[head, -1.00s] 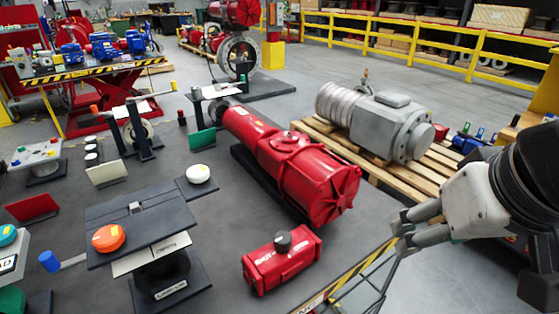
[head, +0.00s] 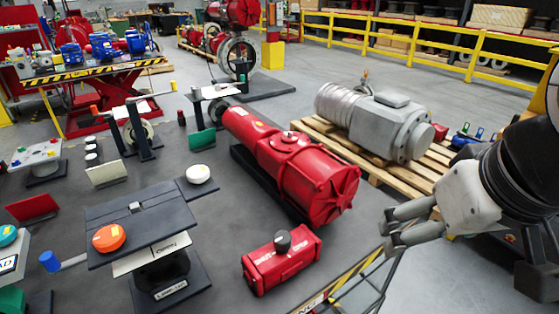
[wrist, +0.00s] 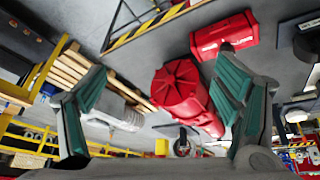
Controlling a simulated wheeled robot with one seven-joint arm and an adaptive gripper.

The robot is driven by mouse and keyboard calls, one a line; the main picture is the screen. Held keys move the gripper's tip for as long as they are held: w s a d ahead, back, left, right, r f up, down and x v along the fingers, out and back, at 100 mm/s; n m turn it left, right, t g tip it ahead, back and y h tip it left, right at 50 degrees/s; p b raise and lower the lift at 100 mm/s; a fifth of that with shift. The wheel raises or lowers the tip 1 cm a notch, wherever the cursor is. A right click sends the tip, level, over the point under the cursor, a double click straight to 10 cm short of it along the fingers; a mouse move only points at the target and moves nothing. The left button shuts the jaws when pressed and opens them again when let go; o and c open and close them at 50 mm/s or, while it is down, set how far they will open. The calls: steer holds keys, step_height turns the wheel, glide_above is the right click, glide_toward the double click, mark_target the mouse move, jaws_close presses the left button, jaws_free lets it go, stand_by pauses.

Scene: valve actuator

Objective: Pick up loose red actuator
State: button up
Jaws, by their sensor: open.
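The loose red actuator (head: 282,262) is a small red box-like body with a dark round knob on top. It lies on the grey floor at the lower middle of the head view. In the wrist view the red actuator (wrist: 224,34) is near the top, right of centre. My gripper (head: 392,232) is at the right of the head view, to the right of the actuator and apart from it. In the wrist view my gripper (wrist: 160,95) has its fingers spread wide with nothing between them. The gripper is open and empty.
A large red cylinder actuator (head: 290,160) lies behind the small one. A grey motor (head: 385,120) sits on a wooden pallet (head: 440,175) at the right. A black-yellow striped rail (head: 352,278) stands between gripper and actuator. A dark pedestal table (head: 140,225) stands at left.

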steer(key=w+a+f+n+g+h+p, duration=0.1)
steer(key=w+a+n+g+h, duration=0.1)
steer(key=w+n, duration=0.4)
steer(key=n+h+p, duration=0.3)
steer(key=n, duration=0.9)
glide_above(275, 245)
steer(key=s+d, duration=0.1)
steer(key=d, duration=0.6)
step_height(275, 245, down, 10)
steer(key=f, duration=0.1)
steer(key=a+f+n, duration=0.3)
steer(key=a, duration=0.1)
steer(key=a+f+n, duration=0.3)
steer(key=a+f, duration=0.1)
steer(key=shift+f, duration=0.2)
steer(key=shift+w+f, duration=0.1)
steer(key=shift+f, duration=0.2)
steer(key=shift+p+x, duration=1.05)
steer(key=shift+x, duration=2.5)
steer(key=shift+w+a, duration=0.15)
steer(key=shift+a, duration=0.05)
steer(key=c, duration=2)
steer(key=shift+c, duration=0.2)
